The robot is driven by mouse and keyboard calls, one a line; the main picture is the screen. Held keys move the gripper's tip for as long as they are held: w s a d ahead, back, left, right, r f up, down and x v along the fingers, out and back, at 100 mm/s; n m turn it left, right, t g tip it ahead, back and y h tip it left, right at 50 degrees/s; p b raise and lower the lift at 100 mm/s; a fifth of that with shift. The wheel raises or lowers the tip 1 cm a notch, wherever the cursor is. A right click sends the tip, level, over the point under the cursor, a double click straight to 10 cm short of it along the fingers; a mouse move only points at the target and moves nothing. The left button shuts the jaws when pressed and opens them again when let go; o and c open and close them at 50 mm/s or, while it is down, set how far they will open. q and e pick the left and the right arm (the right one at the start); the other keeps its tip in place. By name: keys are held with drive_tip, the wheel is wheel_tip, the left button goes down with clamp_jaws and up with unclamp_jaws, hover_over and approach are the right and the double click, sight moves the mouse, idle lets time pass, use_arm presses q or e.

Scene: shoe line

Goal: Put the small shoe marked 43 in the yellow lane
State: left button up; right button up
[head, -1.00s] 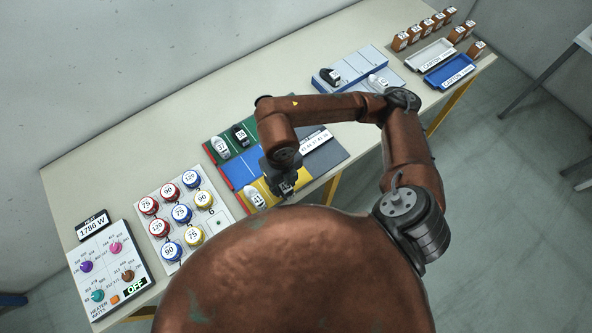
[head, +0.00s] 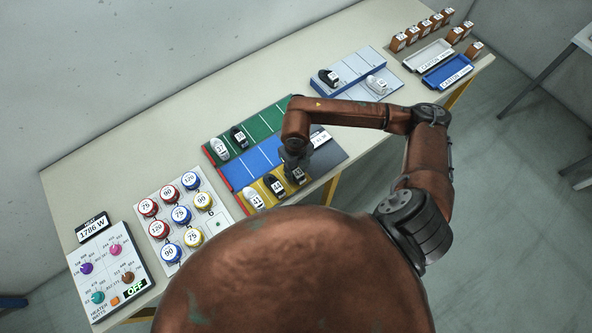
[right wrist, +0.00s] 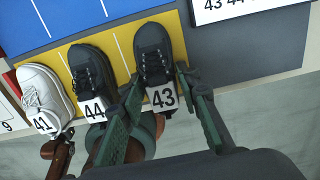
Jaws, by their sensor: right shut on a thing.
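The black shoe marked 43 (right wrist: 153,55) stands in the yellow lane (right wrist: 118,50), right of the other shoes there, its label facing my wrist camera. My right gripper (right wrist: 160,112) is shut on it at the label end, one finger on each side. In the head view, my right gripper (head: 296,166) comes down on the yellow lane, and the shoe (head: 299,176) shows partly under it. A black shoe marked 44 (right wrist: 92,80) stands just left of it. A white shoe marked 41 (right wrist: 42,95) is at the left end. My left gripper is in neither view.
The blue lane (head: 252,168) looks empty. The green lane (head: 262,126) holds a white and a black shoe. A grey-blue rack (head: 352,84) at the back holds two shoes. A dark panel with a number card (right wrist: 250,50) lies right of the lanes.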

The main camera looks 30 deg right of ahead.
sight(296, 170)
drive_tip(key=shift+f, duration=0.2)
drive_tip(key=o, duration=1.2)
drive_tip(key=shift+c, duration=0.2)
drive_tip(key=shift+r, duration=0.1)
wheel_tip(296, 170, up, 12)
